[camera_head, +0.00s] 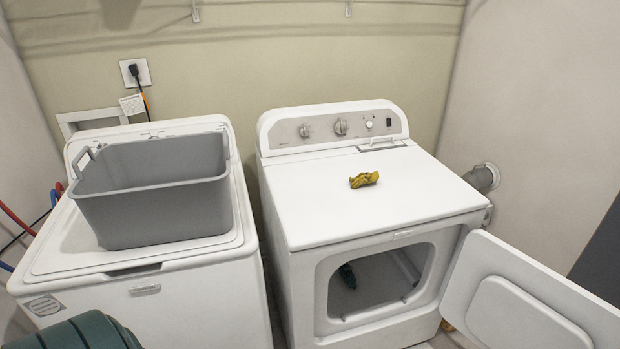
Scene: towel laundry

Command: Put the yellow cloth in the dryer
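A small crumpled yellow cloth (364,180) lies on the white top of the dryer (330,219), right of its middle. The dryer stands on the right, and its front door (530,300) hangs wide open to the right. The round-cornered opening (378,280) shows a dark drum with a small dark item (348,276) inside at the left; I cannot tell what it is. Neither of my grippers is in view.
A grey bin (160,205) sits on the washer (200,300) at the left. A dark green rounded object (80,334) shows at the bottom left. The open door takes up the lower right. Most of the dryer top is clear.

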